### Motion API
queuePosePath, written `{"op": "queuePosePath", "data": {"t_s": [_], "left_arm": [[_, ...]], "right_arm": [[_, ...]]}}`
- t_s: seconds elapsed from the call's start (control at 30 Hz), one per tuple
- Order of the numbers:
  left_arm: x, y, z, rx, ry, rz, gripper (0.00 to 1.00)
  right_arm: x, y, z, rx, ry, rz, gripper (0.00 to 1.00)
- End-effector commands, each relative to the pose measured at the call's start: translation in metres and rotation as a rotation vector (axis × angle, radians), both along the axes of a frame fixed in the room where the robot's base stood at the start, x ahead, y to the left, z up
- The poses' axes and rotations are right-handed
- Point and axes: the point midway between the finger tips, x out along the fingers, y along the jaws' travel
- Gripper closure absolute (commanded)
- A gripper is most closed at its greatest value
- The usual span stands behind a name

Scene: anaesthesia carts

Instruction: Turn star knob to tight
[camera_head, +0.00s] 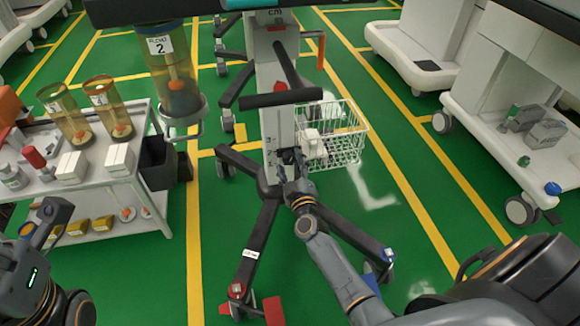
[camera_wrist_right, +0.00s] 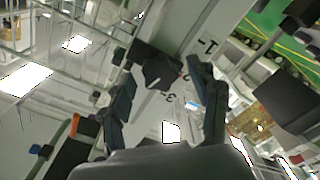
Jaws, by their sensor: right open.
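The star knob (camera_wrist_right: 158,68) is a dark, lobed knob on the pale face of the column (camera_head: 274,95). My right gripper (camera_head: 292,160) is at the column front, low down, beside the wire basket. In the right wrist view its two fingers (camera_wrist_right: 168,92) are spread wide, with the knob ahead of them and between their lines. I see no clear contact. In the head view the knob is mostly lost against the dark fingers.
A white wire basket (camera_head: 343,148) hangs on the column's right, close to my right gripper. A dark handle bar (camera_head: 281,98) crosses above. Dark wheeled legs (camera_head: 262,240) spread below. A trolley with canisters (camera_head: 120,190) stands left, a white cart (camera_head: 480,110) right.

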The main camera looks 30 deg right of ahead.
Motion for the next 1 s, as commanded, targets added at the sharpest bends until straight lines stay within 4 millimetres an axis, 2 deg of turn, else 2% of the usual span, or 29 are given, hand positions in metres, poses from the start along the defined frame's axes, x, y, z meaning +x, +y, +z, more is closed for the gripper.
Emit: {"op": "queuePosePath", "data": {"t_s": [0.1,0.37,0.47,0.63,0.67,1.0], "left_arm": [[-0.0005,-0.0002,0.0011,0.001,-0.009,0.0,0.75],[-0.0003,-0.0005,0.0021,0.001,-0.009,0.0,0.75],[-0.0003,-0.0005,0.0021,0.001,-0.009,0.0,0.75],[-0.0003,-0.0006,0.0021,0.001,-0.009,0.0,0.75],[-0.0003,-0.0006,0.002,0.001,-0.009,0.0,0.75],[-0.0014,-0.0001,0.0049,-0.001,-0.012,-0.001,0.75]], "right_arm": [[0.0063,-0.0018,0.0001,0.002,-0.001,-0.001,0.39],[0.0072,-0.0018,0.0006,0.001,0.0,0.0,0.39],[0.0071,-0.0018,0.0006,0.001,0.0,0.0,0.55],[0.007,-0.0017,0.0005,0.001,0.0,0.0,0.9],[0.007,-0.0017,0.0005,0.001,0.0,0.0,0.93],[0.007,-0.0013,0.0013,0.045,-0.011,0.001,0.93]]}}
